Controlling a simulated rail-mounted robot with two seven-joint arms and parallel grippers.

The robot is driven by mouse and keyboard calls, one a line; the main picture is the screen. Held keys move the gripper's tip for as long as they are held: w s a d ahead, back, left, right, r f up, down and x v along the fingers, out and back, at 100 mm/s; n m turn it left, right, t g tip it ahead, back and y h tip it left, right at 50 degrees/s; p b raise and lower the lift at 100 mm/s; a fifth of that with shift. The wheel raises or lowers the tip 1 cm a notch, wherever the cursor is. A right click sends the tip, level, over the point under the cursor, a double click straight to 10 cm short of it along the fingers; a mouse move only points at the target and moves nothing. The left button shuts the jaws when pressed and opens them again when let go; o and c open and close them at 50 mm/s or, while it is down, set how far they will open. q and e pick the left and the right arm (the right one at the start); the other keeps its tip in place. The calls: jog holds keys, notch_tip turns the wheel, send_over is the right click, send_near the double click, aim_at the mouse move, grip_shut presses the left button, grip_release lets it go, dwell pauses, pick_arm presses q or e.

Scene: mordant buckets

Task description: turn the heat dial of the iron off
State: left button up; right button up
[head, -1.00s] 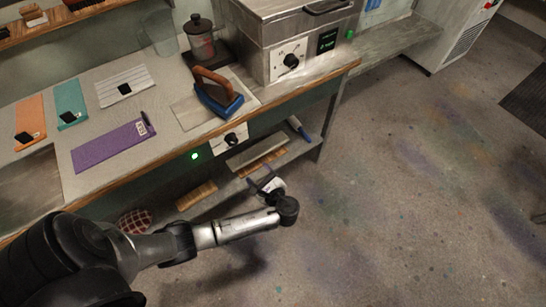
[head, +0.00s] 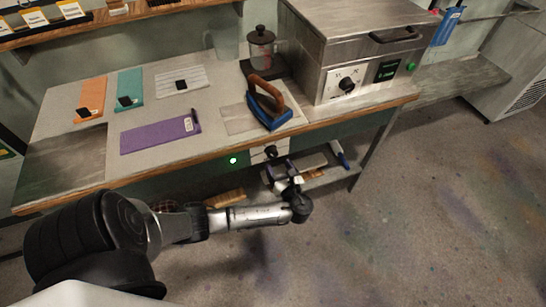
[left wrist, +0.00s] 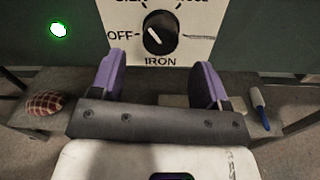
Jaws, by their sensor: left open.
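The iron's heat dial (left wrist: 160,32) is a black round knob on a white plate marked OFF and IRON. It also shows on the bench front in the head view (head: 271,151). A pale line marks the knob; I cannot tell surely which end is the pointer. The iron (head: 268,108), blue with a brown handle, stands on the bench above. My left gripper (head: 288,170) is in front of the dial plate. In the left wrist view its purple-padded fingers (left wrist: 159,70) are spread, empty, either side of and below the knob, apart from it. My right gripper is not in view.
A green light (left wrist: 58,29) glows left of the dial. The shelf below the bench holds a red checked object (left wrist: 45,102) and a blue-handled tool (left wrist: 259,108). A steel heater box (head: 355,55) stands on the bench's right. The floor at right is clear.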

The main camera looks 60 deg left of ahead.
aim_at(274, 156)
pick_arm(q)
jog(key=shift+w+a+b, duration=0.2)
jog(key=shift+a+b, duration=0.1)
jog(key=shift+a, duration=1.15)
jog(key=shift+w+a+b, duration=0.2)
jog(key=shift+a+b, duration=0.05)
jog(key=shift+a, duration=1.15)
jog(key=shift+c, duration=0.4)
jog(key=c, duration=0.8)
